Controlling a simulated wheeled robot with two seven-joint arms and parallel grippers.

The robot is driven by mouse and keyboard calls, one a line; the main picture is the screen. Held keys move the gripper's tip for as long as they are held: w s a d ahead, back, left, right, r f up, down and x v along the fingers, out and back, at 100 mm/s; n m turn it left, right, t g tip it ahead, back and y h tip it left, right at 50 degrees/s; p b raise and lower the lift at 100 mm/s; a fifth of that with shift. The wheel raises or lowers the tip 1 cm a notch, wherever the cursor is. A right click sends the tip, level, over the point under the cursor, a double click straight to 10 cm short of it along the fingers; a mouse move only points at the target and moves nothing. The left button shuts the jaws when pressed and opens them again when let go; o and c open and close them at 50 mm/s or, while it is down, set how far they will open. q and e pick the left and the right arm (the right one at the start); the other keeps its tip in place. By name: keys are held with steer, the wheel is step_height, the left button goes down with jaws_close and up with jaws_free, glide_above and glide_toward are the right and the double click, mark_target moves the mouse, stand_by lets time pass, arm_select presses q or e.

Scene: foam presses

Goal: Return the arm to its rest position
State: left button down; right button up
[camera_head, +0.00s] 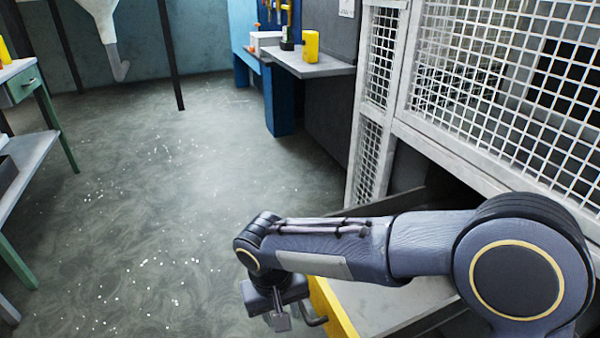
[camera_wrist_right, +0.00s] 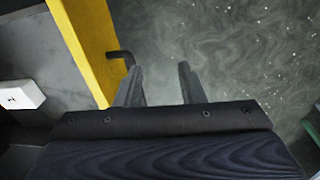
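My right arm (camera_head: 340,250) reaches in from the right in the head view, across the front of the caged machine. Its gripper (camera_head: 280,320) points down at the bottom of the picture, beside a yellow edge (camera_head: 335,310). In the right wrist view the two fingers of the right gripper (camera_wrist_right: 158,80) stand apart with nothing between them, over the floor. A dark bent handle (camera_wrist_right: 122,56) on the yellow panel (camera_wrist_right: 85,45) is close to the left finger; I cannot tell whether they touch. My left arm and gripper are not in view.
A white mesh guard (camera_head: 500,80) stands behind my right arm. A grey shelf (camera_head: 315,65) holds a yellow container (camera_head: 310,46). A green-legged bench (camera_head: 30,150) is at the left. The speckled floor (camera_head: 170,200) between is open. A small white box (camera_wrist_right: 20,95) shows in the wrist view.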

steer(key=s+d+r+m+t+y, duration=0.1)
steer(key=s+d+r+y, duration=0.15)
steer(key=d, duration=0.65)
steer(key=s+d+r+m+y, duration=0.15)
steer(key=d+r, duration=0.25)
steer(key=d, duration=0.4)
steer(key=s+d+f+m+t, duration=0.1)
steer(key=s+d+m+t, duration=0.25)
steer(key=s+d, duration=0.5)
step_height(320, 180, up, 24)
steer(key=s+a+p, duration=0.1)
steer(key=p, duration=2.2)
steer(key=shift+s+f+y+p, duration=0.15)
steer(key=shift+f+y+p, duration=0.1)
steer(key=shift+y+p, duration=0.1)
steer(key=shift+t, duration=0.25)
